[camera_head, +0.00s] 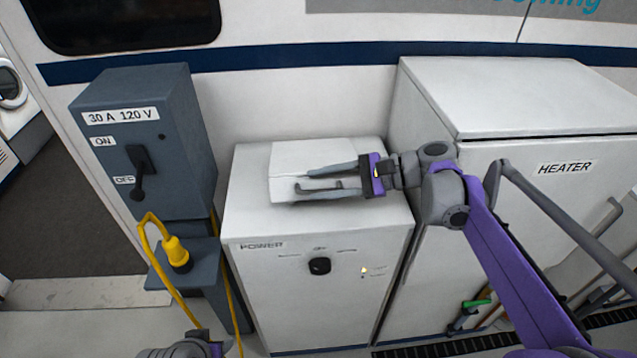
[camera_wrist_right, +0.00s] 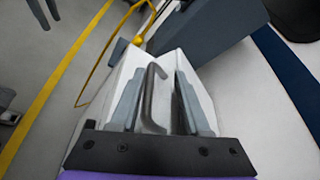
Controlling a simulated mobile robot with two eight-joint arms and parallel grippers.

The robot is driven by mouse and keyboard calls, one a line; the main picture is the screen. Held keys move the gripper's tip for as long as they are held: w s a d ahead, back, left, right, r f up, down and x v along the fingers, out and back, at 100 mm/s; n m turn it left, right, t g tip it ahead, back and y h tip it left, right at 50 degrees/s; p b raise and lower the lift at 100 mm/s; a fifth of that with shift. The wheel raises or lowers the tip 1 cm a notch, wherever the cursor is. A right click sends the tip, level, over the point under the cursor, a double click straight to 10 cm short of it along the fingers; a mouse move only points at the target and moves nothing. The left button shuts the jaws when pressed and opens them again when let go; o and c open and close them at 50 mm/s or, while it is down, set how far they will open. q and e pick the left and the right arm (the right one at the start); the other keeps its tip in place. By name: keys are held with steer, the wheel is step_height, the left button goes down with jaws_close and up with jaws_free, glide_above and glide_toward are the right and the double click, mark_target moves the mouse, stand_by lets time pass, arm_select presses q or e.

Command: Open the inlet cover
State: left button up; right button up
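The inlet cover (camera_head: 290,155) is a white, box-like lid on top of the white cabinet marked POWER (camera_head: 290,290), and it looks shut. It also shows in the right wrist view (camera_wrist_right: 111,82), with a grey bar handle (camera_wrist_right: 151,100) on it. My right gripper (camera_head: 303,181) reaches in from the right, low over the cover. In the right wrist view its two fingers (camera_wrist_right: 158,78) are apart, with the handle between them. I cannot tell whether either finger touches the handle. Part of my left arm shows at the bottom edge of the head view; its fingers are not clear.
A grey switch box (camera_head: 150,140) marked 30 A 120 V, with a black lever, stands at the left. Below it a yellow plug (camera_head: 177,252) with a yellow cable rests on a grey ledge. A taller white HEATER cabinet (camera_head: 520,90) stands close at the right.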

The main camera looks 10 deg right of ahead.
steer(key=shift+v, duration=1.05)
steer(key=shift+s+d+r, duration=0.15)
steer(key=shift+d+r, duration=0.05)
steer(key=shift+r, duration=0.05)
arm_select(q)
steer(key=shift+w+a+r+p, duration=0.1)
steer(key=shift+w+r+p, duration=0.1)
steer(key=shift+r+p, duration=0.3)
steer(key=shift+w+a+r+p, duration=0.15)
steer(key=shift+r+p, duration=0.15)
steer(key=shift+r, duration=0.4)
arm_select(e)
steer(key=v, duration=0.9)
arm_select(q)
steer(key=shift+d, duration=0.15)
arm_select(e)
steer(key=shift+s+f, duration=0.1)
steer(key=shift+f, duration=0.05)
